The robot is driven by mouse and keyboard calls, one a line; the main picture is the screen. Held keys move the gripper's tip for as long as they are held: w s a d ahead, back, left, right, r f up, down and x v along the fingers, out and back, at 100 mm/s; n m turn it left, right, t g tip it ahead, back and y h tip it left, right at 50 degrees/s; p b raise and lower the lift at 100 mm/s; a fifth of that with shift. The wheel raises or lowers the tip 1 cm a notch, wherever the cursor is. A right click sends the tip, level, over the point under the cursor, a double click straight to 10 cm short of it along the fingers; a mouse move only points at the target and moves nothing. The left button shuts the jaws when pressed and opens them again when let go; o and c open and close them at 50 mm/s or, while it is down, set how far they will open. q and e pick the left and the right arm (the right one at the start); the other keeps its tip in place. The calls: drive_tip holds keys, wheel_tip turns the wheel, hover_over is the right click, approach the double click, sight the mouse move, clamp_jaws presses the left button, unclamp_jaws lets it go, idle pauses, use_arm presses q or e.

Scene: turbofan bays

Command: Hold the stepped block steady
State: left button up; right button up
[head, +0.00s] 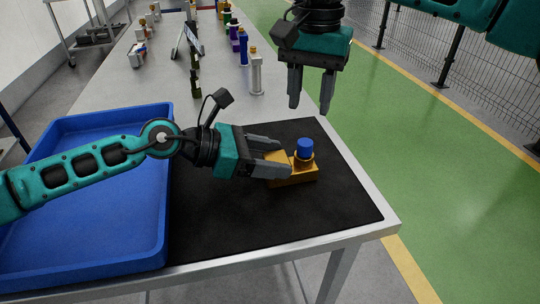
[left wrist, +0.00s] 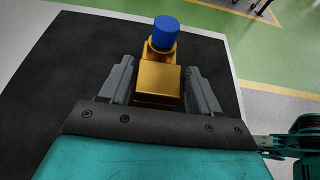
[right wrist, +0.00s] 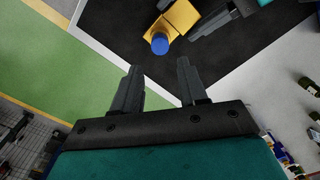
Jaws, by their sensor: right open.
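The stepped block (head: 304,177) is golden yellow and stands on the black mat (head: 230,218). A blue cylinder (head: 305,147) sits upright in a collar on its far end from my left gripper. My left gripper (head: 278,157) has one finger on each side of the block's near part. In the left wrist view the block (left wrist: 158,80) lies between the fingers, very close to both; whether they touch it I cannot tell. My right gripper (head: 309,91) is open and empty, pointing down above and behind the block. The right wrist view shows the block (right wrist: 181,17) beyond its fingertips.
A blue tray (head: 160,235) stands left of the mat, under my left arm. Several coloured cylindrical parts, among them a white one (head: 256,72), stand farther back on the table. The table's right edge is close to the block, with green floor (head: 440,180) beyond.

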sight(306, 142)
use_arm(q)
drive_tip(key=c, duration=0.9)
use_arm(e)
drive_tip(key=o, duration=0.3)
drive_tip(key=shift+o, duration=0.2)
drive_tip(key=m, duration=0.2)
drive_tip(key=m+y, duration=0.1)
drive_tip(key=shift+s+d+m, duration=0.25)
drive_tip(key=shift+d+m, duration=0.05)
drive_tip(key=shift+m, duration=0.1)
drive_tip(key=d+m+y, duration=0.1)
drive_tip(key=m, duration=0.3)
drive_tip(key=d+r+m+y, duration=0.1)
drive_tip(key=d+m, duration=0.1)
drive_tip(key=m, duration=0.3)
drive_tip(key=d+r+m+t+y, duration=0.1)
drive_tip(key=m, duration=0.3)
drive_tip(key=shift+s+d+r, duration=0.15)
drive_tip(key=shift+s+d, duration=0.05)
drive_tip(key=shift+s, duration=0.1)
drive_tip(key=shift+m, duration=0.3)
drive_tip(key=x, duration=1.1)
drive_tip(key=shift+a, duration=0.3)
drive_tip(key=shift+c, duration=0.2)
